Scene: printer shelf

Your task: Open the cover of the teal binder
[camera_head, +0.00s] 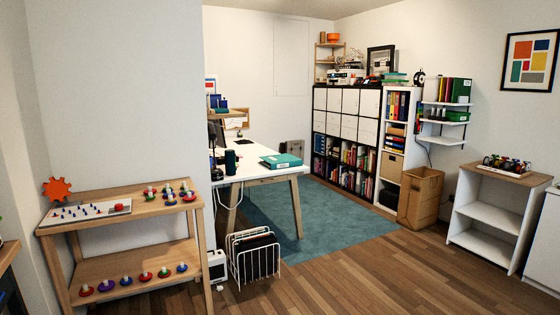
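The teal binder (281,161) lies flat near the front right end of the white desk (236,174), some way off from me. It looks closed, with a small pale label on its side. Neither of my grippers shows in the head view.
A wooden shelf stand (147,258) with game pieces stands at the front left. A wire rack (254,258) stands on the floor by the desk's near end. A brown bin (420,197) and a white shelf unit (487,216) stand at the right. Wooden floor (385,262) is clear between.

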